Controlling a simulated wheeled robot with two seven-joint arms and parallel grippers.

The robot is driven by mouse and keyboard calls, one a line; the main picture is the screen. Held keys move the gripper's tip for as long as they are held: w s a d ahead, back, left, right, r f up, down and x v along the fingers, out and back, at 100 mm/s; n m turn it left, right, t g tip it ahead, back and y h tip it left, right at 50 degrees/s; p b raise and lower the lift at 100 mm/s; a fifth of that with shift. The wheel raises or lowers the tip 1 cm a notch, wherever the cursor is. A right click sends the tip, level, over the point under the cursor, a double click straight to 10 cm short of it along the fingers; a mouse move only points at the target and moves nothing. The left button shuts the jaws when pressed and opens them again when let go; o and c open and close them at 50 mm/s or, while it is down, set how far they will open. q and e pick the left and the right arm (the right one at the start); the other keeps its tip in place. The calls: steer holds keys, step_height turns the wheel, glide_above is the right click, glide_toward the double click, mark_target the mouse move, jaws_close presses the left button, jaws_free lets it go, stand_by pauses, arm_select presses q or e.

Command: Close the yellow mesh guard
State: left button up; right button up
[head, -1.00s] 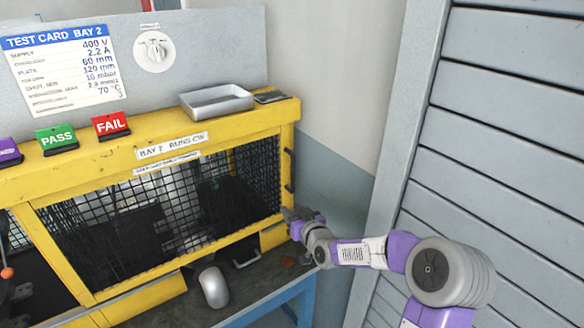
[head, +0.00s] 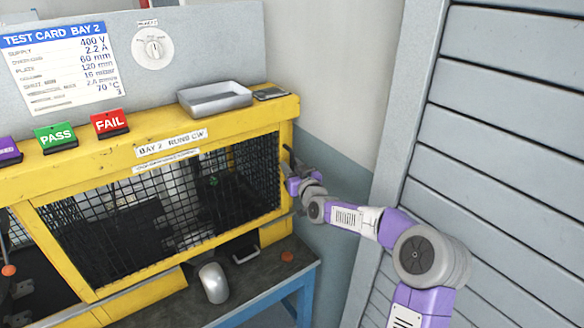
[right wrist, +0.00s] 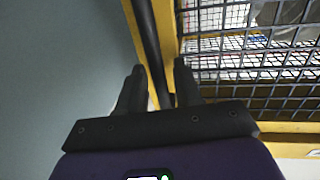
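The yellow mesh guard (head: 150,226) is a yellow frame with black wire mesh on the front of the bay 2 enclosure. A dark upright bar, like a handle, runs by its right edge; it shows in the right wrist view (right wrist: 147,28). I cannot tell how far the guard stands from its frame. My right gripper (head: 290,178) is at that right edge. In the right wrist view, its two fingers (right wrist: 160,72) are apart, with the dark bar passing between or just beyond them. No grip on the bar shows. My left gripper is not in view.
A grey metal tray (head: 214,98) and the red FAIL (head: 110,123) and green PASS (head: 55,137) signs stand on the enclosure's top. A slatted grey shutter (head: 500,130) stands at right.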

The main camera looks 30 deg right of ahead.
jaws_close()
steer(key=shift+a, duration=0.1)
